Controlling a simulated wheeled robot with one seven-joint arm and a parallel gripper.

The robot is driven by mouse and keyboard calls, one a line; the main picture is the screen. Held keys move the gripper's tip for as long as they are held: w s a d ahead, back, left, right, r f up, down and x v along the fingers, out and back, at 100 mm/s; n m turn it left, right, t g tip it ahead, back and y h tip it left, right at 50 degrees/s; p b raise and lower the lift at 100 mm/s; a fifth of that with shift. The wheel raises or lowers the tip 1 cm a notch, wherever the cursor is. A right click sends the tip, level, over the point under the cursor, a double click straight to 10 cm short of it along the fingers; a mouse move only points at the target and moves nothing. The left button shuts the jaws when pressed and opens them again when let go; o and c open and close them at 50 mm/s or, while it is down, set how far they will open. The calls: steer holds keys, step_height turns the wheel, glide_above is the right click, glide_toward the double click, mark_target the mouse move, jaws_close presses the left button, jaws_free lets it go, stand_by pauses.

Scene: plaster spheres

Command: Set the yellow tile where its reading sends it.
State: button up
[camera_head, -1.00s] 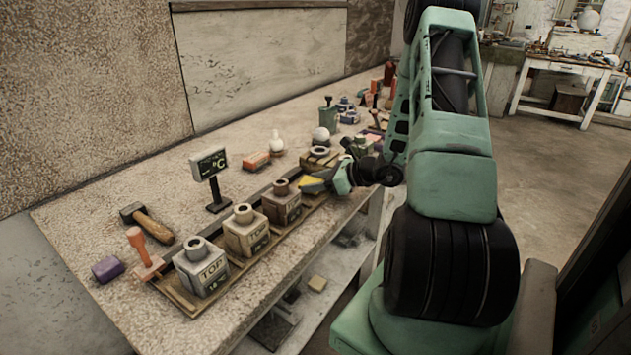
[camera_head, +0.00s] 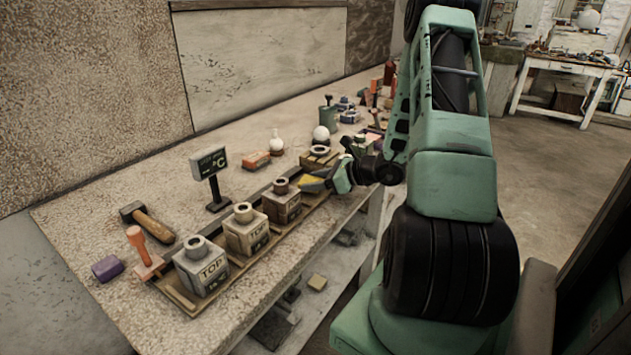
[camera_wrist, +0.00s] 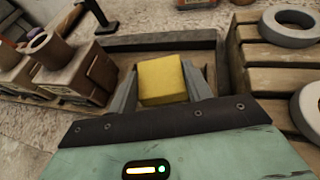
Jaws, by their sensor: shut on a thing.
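The yellow tile (camera_wrist: 162,80) is between the two fingers of my gripper (camera_wrist: 163,88), which is shut on it. In the head view the yellow tile (camera_head: 311,183) shows at the tip of my gripper (camera_head: 318,182), near the far part of the row of blocks. A small dark display on a stand (camera_head: 209,163) shows a C-like sign; the rest is too small to read. Box-like blocks with round collars stand in a row, among them a near one marked TOP (camera_head: 206,275), a middle one (camera_head: 246,238) and a browner one (camera_head: 283,208).
The blocks stand on a long wooden tray (camera_head: 180,296) along the bench front. In the wrist view, a slatted wooden stand (camera_wrist: 262,84) with grey rings is at right.

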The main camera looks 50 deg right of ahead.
steer(key=shift+f+b, duration=0.7)
stand_by(0.6)
steer(key=o, duration=1.1)
steer(key=shift+o, duration=0.2)
steer(key=shift+r, duration=0.15)
steer(key=shift+r+p, duration=1.5)
steer(key=shift+r, duration=0.4)
